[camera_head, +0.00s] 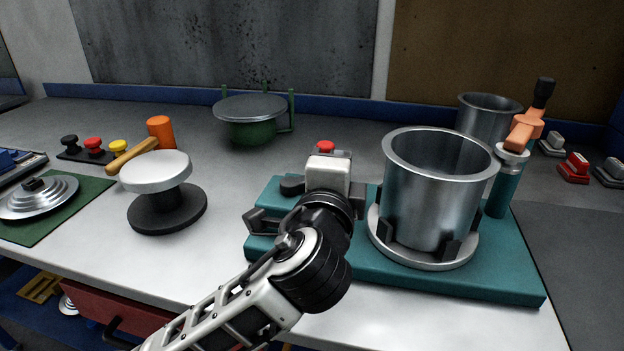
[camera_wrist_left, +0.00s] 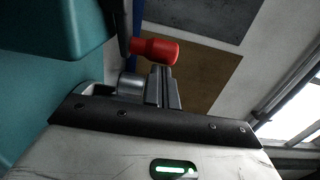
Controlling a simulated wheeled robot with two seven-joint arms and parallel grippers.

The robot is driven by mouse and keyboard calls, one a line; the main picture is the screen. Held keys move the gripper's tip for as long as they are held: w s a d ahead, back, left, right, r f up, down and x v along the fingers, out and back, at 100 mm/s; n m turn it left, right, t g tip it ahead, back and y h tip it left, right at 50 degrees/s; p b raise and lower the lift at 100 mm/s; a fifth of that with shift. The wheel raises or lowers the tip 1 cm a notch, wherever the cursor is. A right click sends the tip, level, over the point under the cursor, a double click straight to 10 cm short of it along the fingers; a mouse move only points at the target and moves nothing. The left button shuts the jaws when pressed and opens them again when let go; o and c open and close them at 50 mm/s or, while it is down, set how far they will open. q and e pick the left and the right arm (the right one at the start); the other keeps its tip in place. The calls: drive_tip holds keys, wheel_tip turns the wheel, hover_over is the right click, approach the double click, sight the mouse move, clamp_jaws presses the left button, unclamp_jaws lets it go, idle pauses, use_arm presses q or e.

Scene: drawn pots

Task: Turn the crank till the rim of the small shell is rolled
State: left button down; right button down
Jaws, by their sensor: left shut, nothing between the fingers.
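A grey metal shell (camera_head: 435,200) stands upright on the round chuck (camera_head: 424,257) of a teal machine (camera_head: 500,283). Its rim flares outward; I cannot tell whether it is rolled. An orange lever (camera_head: 524,133) with a black grip tops a teal post beside the rim. A red crank knob (camera_head: 325,147) shows just beyond my left gripper (camera_head: 331,155). In the left wrist view the red knob (camera_wrist_left: 155,50) is close to the tips of my shut, empty left gripper (camera_wrist_left: 164,73). The crank arm is mostly hidden in the head view. My right gripper is out of view.
A second metal shell (camera_head: 487,116) stands behind the machine. A white-topped stand (camera_head: 157,172) with a wooden-handled mallet is to the left, a lid (camera_head: 38,198) lies on a green mat, and a green round stand (camera_head: 252,117) is at the back. Clamps (camera_head: 574,169) sit at right.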

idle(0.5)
use_arm(q)
drive_tip(key=s, duration=1.3)
drive_tip(key=shift+d, duration=0.2)
